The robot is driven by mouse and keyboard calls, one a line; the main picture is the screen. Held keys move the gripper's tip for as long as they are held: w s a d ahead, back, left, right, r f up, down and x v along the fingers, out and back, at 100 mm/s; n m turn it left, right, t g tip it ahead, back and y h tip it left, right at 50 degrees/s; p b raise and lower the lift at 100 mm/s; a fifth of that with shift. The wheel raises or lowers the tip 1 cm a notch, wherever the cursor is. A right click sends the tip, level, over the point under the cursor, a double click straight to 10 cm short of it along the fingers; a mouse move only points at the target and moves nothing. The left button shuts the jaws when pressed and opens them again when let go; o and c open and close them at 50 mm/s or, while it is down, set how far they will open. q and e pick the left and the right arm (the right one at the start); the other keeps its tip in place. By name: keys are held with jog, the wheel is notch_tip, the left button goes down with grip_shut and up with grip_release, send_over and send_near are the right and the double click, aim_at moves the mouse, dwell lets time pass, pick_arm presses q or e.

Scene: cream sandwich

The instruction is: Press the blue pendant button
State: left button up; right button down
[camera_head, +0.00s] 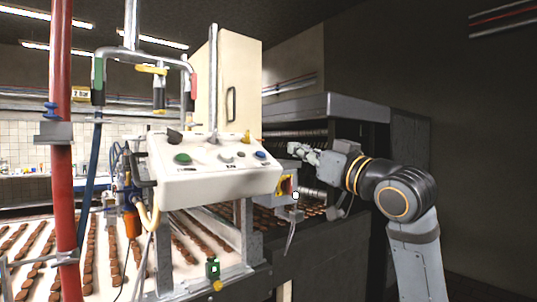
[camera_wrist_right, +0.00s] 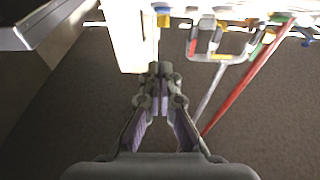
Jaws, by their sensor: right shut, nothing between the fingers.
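The white pendant control box (camera_head: 205,180) hangs in the middle of the head view. Its sloped top carries a blue button (camera_head: 261,155) near the right end, a green button (camera_head: 182,158) at the left and a pale knob between them. My right gripper (camera_head: 296,148) is just right of the blue button, pointing left, apart from it in the picture. It also shows in the right wrist view (camera_wrist_right: 160,70), its fingers together and empty. The blue button cannot be made out in the wrist view. My left gripper is not in view.
A red-and-yellow switch (camera_head: 286,186) sits at the box's right end, below my right gripper. A dark machine housing (camera_head: 350,105) stands behind my right arm. A red pole (camera_head: 62,130) and a conveyor with rows of brown biscuits (camera_head: 40,245) are at the left.

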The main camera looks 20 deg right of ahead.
jog(key=shift+s+a+r, duration=0.1)
jog(key=shift+s+r, duration=0.15)
jog(key=shift+s, duration=0.05)
notch_tip(320, 180, up, 3)
jog(key=p, duration=0.5)
send_over(267, 167)
jog(key=s, duration=0.2)
jog(key=w+f, duration=0.1)
jog(key=f, duration=0.2)
jog(key=shift+w+f+p, duration=0.1)
jog(key=shift+w+p, duration=0.2)
jog(key=shift+w, duration=0.1)
jog(key=shift+w+f, duration=0.2)
jog(key=shift+f, duration=0.2)
jog(key=shift+f, duration=0.15)
